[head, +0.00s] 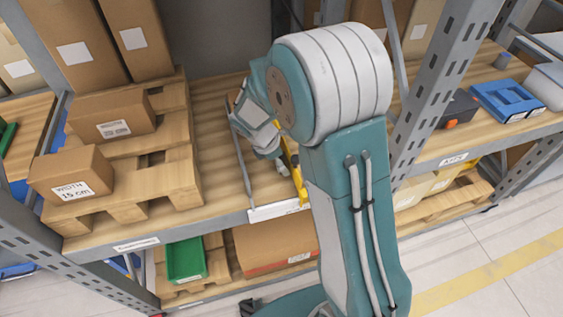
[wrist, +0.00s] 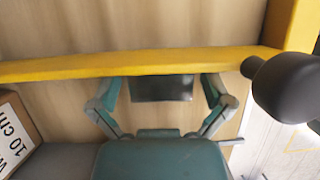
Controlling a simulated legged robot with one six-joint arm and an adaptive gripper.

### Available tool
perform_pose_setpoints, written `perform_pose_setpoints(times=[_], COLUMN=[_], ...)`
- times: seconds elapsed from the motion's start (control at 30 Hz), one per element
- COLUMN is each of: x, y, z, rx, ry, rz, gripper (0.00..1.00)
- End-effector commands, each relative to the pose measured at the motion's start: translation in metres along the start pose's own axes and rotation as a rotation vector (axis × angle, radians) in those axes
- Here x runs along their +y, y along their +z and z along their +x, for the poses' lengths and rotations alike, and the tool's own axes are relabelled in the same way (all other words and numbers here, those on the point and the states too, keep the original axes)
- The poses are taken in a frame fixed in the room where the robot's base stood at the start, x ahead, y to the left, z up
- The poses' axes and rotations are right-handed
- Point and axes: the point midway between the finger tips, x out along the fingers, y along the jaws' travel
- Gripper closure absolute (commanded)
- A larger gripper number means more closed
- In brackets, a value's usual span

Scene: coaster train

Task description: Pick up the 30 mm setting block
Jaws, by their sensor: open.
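In the wrist view my gripper (wrist: 160,90) is open, its two fingers spread apart below a yellow bar. A dark, flat-faced rectangular piece (wrist: 161,87) shows between the fingers, apart from both. No marking on it is readable, and I cannot tell whether it is the 30 mm setting block. In the head view my arm reaches over the wooden shelf (head: 205,103), and its upper links hide much of the gripper and the spot around it. Part of a yellow thing (head: 297,178) shows beside my arm near the shelf's front edge.
Left on the shelf, a pallet (head: 150,190) carries cardboard boxes, one marked 15 cm (head: 70,175). A box marked 10 cm (wrist: 15,130) is close at left in the wrist view. A rounded black object (wrist: 290,82) is at right. A rack upright (head: 440,85) stands right of my arm.

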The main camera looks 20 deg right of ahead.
Motion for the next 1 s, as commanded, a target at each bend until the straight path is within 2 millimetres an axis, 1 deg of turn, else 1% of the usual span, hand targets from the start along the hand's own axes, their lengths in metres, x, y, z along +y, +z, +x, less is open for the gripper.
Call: perform_pose_setpoints(times=[0.03, 0.07, 0.1, 0.17, 0.2, 0.23, 0.57, 0.67, 0.77, 0.87, 1.0], x=[0.000, 0.000, 0.000, 0.000, 0.000, 0.000, 0.001, 0.005, 0.015, 0.032, 0.060], y=[0.000, 0.000, 0.000, 0.000, 0.000, 0.000, 0.000, 0.000, -0.001, -0.006, -0.015], z=[0.000, 0.000, 0.000, 0.000, 0.000, 0.000, -0.001, -0.006, -0.018, -0.031, -0.053], rx=[0.000, 0.000, 0.000, 0.000, 0.000, 0.000, 0.000, 0.000, 0.001, 0.000, 0.001], ry=[0.000, 0.000, 0.000, 0.000, 0.000, 0.000, 0.000, 0.002, 0.005, 0.005, 0.005], rz=[0.000, 0.000, 0.000, 0.000, 0.000, 0.000, 0.000, 0.000, 0.001, 0.000, 0.000], gripper=[0.00, 0.13, 0.31, 0.58, 0.76, 0.89, 0.90, 0.90, 0.90, 0.90, 0.90])
